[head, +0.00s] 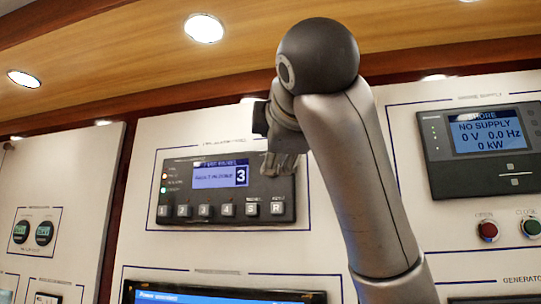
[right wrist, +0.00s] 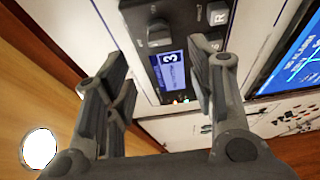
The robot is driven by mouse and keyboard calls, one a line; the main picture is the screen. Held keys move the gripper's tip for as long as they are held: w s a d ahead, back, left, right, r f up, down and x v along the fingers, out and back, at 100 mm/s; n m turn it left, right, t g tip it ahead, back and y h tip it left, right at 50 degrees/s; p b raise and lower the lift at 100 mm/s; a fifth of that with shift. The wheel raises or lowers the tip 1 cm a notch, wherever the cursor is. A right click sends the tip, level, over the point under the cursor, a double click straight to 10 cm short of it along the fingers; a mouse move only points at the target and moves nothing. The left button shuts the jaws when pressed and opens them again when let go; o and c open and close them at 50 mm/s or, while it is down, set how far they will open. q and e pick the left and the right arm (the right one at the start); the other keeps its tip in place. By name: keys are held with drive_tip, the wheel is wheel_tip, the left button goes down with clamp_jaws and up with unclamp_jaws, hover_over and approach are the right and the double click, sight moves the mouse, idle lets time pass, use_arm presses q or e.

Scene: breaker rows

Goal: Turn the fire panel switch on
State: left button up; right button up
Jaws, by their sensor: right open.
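The fire panel (head: 226,190) is a dark unit on the white wall, with a blue display reading 3 and a row of buttons below. In the right wrist view the panel (right wrist: 185,20) shows rotated, with a black knob-like switch (right wrist: 158,33) beside the display. My right gripper (head: 280,162) is at the panel's upper right and hides the switch in the head view. In the right wrist view my right gripper (right wrist: 165,70) is open and empty. Its fingers are spread with the switch in the gap's direction; contact cannot be told. My left gripper is not in view.
A shore supply unit (head: 482,148) reading NO SUPPLY is to the right, above a red button (head: 488,231) and a green button (head: 531,228). A blue screen (head: 225,297) is below the fire panel. Gauges (head: 32,232) are at the left. A wooden ceiling (head: 120,50) is above.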

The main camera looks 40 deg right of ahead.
drive_tip(key=p+x, duration=0.4)
drive_tip(key=x, duration=0.5)
drive_tip(key=shift+s, duration=0.2)
drive_tip(key=c, duration=1)
